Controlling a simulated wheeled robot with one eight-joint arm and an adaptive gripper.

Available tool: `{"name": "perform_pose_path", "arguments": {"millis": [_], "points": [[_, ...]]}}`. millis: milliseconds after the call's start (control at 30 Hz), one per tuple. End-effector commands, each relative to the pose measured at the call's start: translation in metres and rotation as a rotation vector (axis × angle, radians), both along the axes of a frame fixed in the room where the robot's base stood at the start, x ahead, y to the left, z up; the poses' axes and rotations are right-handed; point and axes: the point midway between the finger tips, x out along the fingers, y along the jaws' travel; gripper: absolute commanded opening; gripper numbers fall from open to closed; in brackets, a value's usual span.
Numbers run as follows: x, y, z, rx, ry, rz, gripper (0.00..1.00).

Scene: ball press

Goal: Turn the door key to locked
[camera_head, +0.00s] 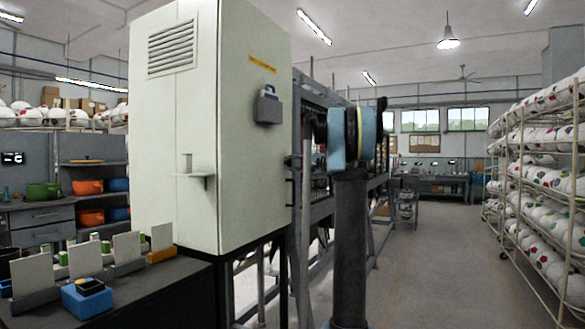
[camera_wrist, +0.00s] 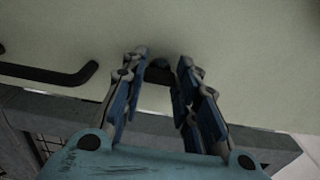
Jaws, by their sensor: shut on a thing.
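The door key (camera_wrist: 158,73) is a small dark piece on the pale cabinet door, seen in the wrist view between my fingertips. My gripper (camera_wrist: 163,60) is shut on it, with a blue-padded finger on each side. The fingers hide part of the key, and I cannot tell which way it is turned. The pale cabinet (camera_head: 210,130) stands left of my arm in the head view; its door face also shows in the wrist view (camera_wrist: 245,60). In the head view the key cannot be made out near my wrist.
A dark door handle (camera_wrist: 50,75) is left of my fingers in the wrist view. A grey box with a blue-shackled piece (camera_head: 268,107) hangs on the cabinet side. A dark bench (camera_head: 150,290) with upright plates is at lower left. Ball racks (camera_head: 550,160) line the right; the floor between is clear.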

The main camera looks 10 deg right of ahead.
Motion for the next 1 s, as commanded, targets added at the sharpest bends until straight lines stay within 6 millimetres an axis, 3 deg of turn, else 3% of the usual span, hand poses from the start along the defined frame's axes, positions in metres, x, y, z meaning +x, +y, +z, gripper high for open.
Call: {"name": "perform_pose_path", "arguments": {"millis": [400,433,500,833,1000], "points": [[0.0007,-0.0010,-0.0020,0.000,0.006,-0.003,0.04],[0.0007,-0.0010,-0.0020,-0.001,0.006,-0.003,0.35],[0.0007,-0.0009,-0.0018,-0.001,0.006,-0.003,0.48],[-0.0003,-0.0004,-0.0007,0.001,0.004,-0.001,0.48],[-0.0072,-0.0099,-0.0006,0.002,0.004,-0.001,0.48]]}}
